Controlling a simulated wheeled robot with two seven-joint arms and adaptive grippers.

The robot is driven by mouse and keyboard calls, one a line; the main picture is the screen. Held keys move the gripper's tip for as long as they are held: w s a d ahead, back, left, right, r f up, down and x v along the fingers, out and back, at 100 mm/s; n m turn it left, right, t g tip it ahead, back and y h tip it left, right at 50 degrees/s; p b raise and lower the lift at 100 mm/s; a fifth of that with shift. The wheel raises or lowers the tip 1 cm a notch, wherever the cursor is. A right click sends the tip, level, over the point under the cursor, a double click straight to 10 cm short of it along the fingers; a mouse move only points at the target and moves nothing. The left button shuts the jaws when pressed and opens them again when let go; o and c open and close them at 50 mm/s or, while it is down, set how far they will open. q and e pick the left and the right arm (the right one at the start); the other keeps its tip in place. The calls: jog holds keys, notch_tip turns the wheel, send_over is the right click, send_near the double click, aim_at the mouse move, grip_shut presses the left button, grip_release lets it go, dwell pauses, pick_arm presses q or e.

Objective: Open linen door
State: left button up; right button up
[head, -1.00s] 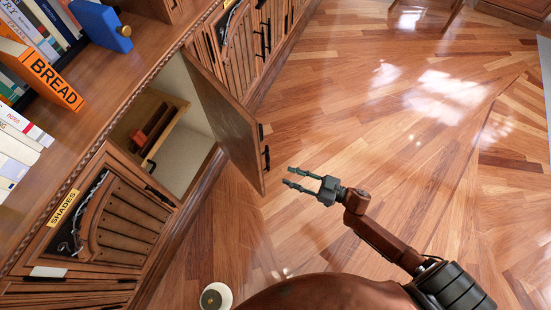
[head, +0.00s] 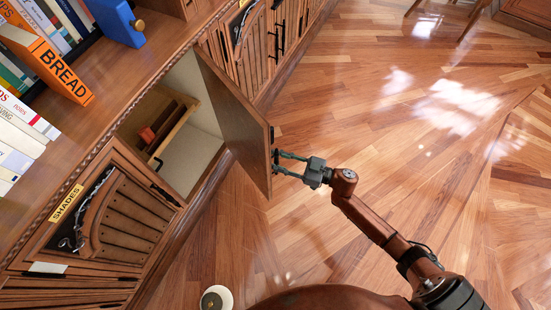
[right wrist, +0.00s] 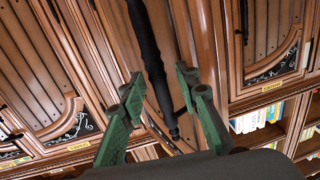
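A wooden cabinet door (head: 240,125) stands swung open over the floor. No label can be read on it. Its dark handle (head: 274,157) is at the free edge. My right gripper (head: 278,161) is at this handle, coming from the right. In the right wrist view its green fingers (right wrist: 160,90) are apart, with a dark bar handle (right wrist: 148,55) showing between them. Contact with the handle cannot be told. My left gripper is not in view.
The open compartment (head: 185,150) holds a wooden drawer or tray (head: 165,130) with a reddish item. A closed door labelled SHADES (head: 125,215) is nearer. Books, including BREAD (head: 65,75), stand on the countertop. The wood floor (head: 400,130) to the right is clear.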

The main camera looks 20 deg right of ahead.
grip_shut()
dwell(0.3)
dwell(0.4)
